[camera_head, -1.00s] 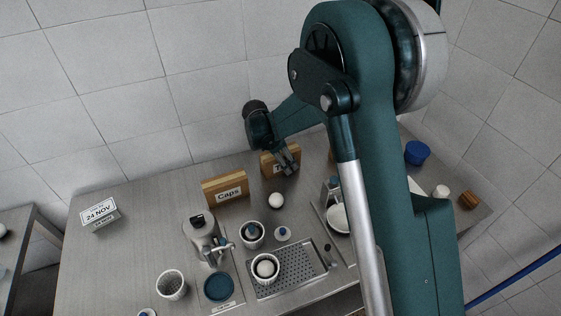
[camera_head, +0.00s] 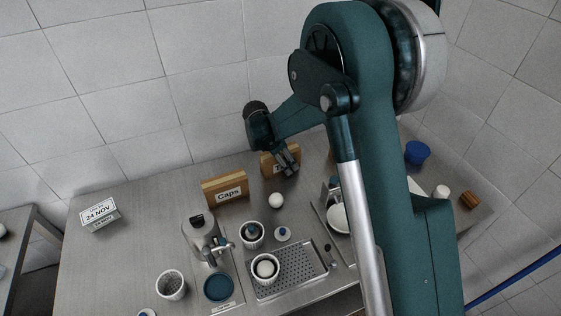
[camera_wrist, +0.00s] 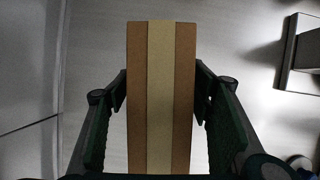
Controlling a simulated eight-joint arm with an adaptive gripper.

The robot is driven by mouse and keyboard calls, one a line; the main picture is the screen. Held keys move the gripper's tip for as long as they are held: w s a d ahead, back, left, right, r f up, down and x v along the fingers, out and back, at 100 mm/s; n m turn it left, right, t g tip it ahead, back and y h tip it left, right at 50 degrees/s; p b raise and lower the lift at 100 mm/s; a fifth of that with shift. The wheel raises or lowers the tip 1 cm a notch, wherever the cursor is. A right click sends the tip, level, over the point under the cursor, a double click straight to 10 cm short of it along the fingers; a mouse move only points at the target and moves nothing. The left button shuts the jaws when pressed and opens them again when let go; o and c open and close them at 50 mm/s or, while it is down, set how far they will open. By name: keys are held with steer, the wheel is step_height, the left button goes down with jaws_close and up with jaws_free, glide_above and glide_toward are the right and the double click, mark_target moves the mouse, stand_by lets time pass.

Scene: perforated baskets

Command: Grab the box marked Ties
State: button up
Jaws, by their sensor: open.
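A brown wooden box (camera_head: 268,165) stands near the back of the metal table. Its label shows a "T", and my gripper hides the rest of the word. My gripper (camera_head: 289,158) is at the box's right part in the head view. In the wrist view the box (camera_wrist: 161,95) shows from above as a long block with a pale middle stripe. My gripper's fingers (camera_wrist: 161,88) are open, one on each side of it. The left finger looks very close to the box and the right finger is close too; I cannot tell whether either touches.
A similar box marked Caps (camera_head: 225,189) stands to the left. A white ball (camera_head: 276,200) lies in front. The table's left part is mostly clear, apart from a date block (camera_head: 101,213).

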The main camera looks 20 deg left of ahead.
steer(key=shift+f, duration=0.15)
steer(key=c, duration=1.1)
steer(key=shift+r, duration=0.2)
steer(key=shift+r, duration=0.3)
step_height(320, 180, up, 10)
steer(key=shift+f+p, duration=0.25)
steer(key=shift+p, duration=0.2)
